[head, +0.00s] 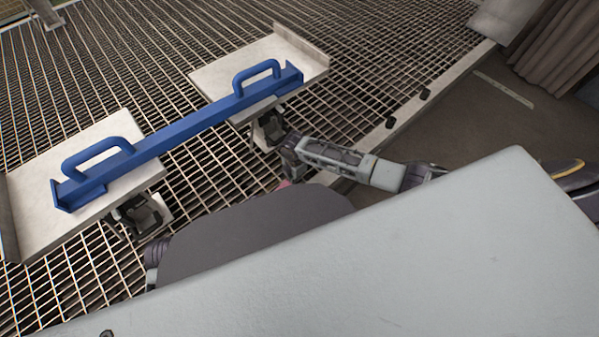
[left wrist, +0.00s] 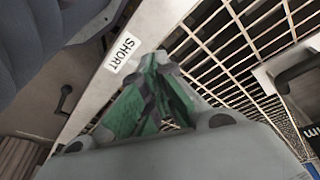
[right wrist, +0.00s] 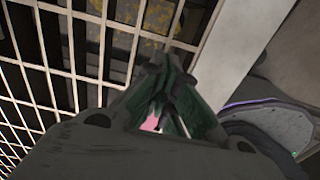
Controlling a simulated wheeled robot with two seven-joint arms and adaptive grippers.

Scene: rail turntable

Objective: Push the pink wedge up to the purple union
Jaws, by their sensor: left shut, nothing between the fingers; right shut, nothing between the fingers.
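My right gripper (head: 268,128) is below the right end of the blue bar in the head view. Its fingers are together in the right wrist view (right wrist: 160,72). A small pink patch (right wrist: 150,123) shows through the gap behind the fingertips. A pinkish spot (head: 284,184) also shows beside my right arm in the head view. I cannot tell whether either is the pink wedge. My left gripper (head: 138,213) is below the bar's left end, its fingers together in the left wrist view (left wrist: 155,65). I cannot make out the purple union.
A blue bar with two handles (head: 180,134) lies across two pale plates, left (head: 35,195) and right (head: 235,70). Metal grating (head: 150,60) covers the floor. A pale strip labelled "SHORT" (left wrist: 122,52) lies beside the left gripper. A grey curtain (head: 560,50) hangs at the right.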

